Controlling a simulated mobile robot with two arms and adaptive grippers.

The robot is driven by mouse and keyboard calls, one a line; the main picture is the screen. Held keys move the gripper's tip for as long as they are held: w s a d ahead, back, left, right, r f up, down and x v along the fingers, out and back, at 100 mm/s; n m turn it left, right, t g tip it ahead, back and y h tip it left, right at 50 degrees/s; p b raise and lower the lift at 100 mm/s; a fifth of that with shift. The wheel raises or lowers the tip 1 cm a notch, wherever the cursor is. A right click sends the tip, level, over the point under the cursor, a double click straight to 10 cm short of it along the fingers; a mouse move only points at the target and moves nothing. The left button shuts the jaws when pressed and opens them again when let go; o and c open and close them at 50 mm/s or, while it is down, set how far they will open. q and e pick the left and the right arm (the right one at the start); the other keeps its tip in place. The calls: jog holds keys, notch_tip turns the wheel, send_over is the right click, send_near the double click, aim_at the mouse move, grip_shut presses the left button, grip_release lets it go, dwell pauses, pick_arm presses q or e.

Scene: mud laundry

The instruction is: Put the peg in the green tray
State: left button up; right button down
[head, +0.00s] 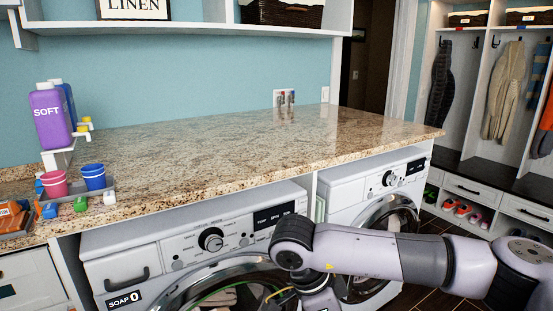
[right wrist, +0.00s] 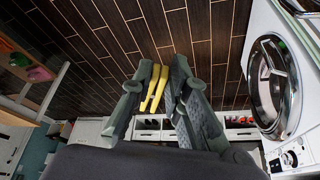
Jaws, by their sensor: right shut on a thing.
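The yellow peg (right wrist: 153,88) is between the two fingers of my right gripper (right wrist: 157,76) in the right wrist view. The gripper is shut on it, and the peg's long legs lie along the fingers. In the head view my right arm comes in from the right and bends down in front of the washers; its gripper is not clearly seen at the bottom edge. No green tray can be made out in either view. My left gripper is not in view.
A granite counter (head: 240,145) runs above two front-loading washers; its middle is clear. On its left stand a purple SOFT bottle (head: 52,115), a pink cup (head: 54,184), a blue cup (head: 94,177) and a grey tray (head: 72,198). Shoe cubbies (head: 470,210) are at right.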

jog(key=s+d+n+t+y, duration=0.2)
jog(key=d+n, duration=0.6)
jog(key=n, duration=0.9)
jog(key=shift+s+f+t+y, duration=0.15)
jog(key=shift+f+t+y, duration=0.25)
jog(key=shift+t+y, duration=0.8)
